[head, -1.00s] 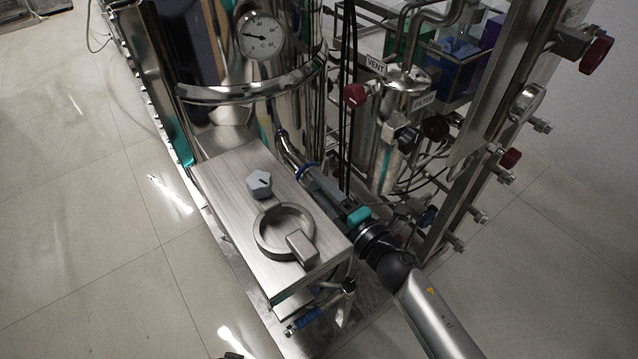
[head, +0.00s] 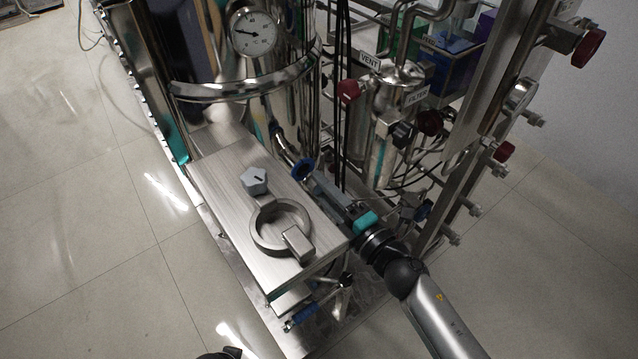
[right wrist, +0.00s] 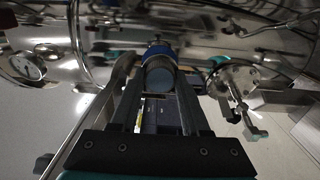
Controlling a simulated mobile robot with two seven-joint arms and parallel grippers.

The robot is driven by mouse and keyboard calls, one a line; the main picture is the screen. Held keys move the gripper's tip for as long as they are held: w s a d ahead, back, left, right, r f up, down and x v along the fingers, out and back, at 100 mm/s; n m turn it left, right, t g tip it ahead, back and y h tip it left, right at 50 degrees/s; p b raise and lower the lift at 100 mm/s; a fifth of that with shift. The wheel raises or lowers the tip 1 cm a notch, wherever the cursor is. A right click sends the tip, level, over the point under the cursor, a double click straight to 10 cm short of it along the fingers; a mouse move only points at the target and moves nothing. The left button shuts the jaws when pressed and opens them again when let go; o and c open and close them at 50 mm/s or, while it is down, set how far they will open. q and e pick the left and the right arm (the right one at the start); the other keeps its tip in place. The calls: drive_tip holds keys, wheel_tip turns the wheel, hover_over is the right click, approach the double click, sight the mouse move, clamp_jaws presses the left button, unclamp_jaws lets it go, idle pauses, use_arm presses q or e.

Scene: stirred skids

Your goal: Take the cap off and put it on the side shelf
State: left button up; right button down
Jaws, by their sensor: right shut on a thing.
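My right gripper (head: 322,184) comes in from the lower right, beyond the steel shelf. It is shut on the cap, which is mostly hidden by the fingers in the head view. In the right wrist view the cap (right wrist: 160,78) shows a round grey-blue face between the fingers, with a blue ring behind it. In the head view the blue-rimmed pipe end (head: 302,169) sits just beyond the fingertips. I cannot tell how wide any gap to the cap is. The side shelf (head: 222,180) is a flat brushed-steel top left of the gripper.
The shelf carries a grey five-sided knob (head: 254,181) and a steel ring with a block (head: 282,228); its back left and front left are bare. A tank with a gauge (head: 254,32) stands behind. A filter vessel (head: 392,110), black cables and valves crowd the right.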

use_arm(q)
drive_tip(key=shift+s, duration=0.1)
use_arm(e)
drive_tip(key=v, duration=0.4)
drive_tip(key=shift+s, duration=0.15)
use_arm(q)
drive_tip(key=shift+r, duration=0.1)
use_arm(e)
drive_tip(key=shift+r, duration=0.1)
use_arm(q)
drive_tip(key=p+v, duration=0.2)
drive_tip(key=p, duration=0.1)
drive_tip(key=shift+w+r, duration=0.2)
drive_tip(key=shift+r, duration=0.25)
use_arm(e)
drive_tip(key=s+r, duration=0.4)
drive_tip(key=s, duration=1.2)
drive_tip(key=shift+d, duration=0.3)
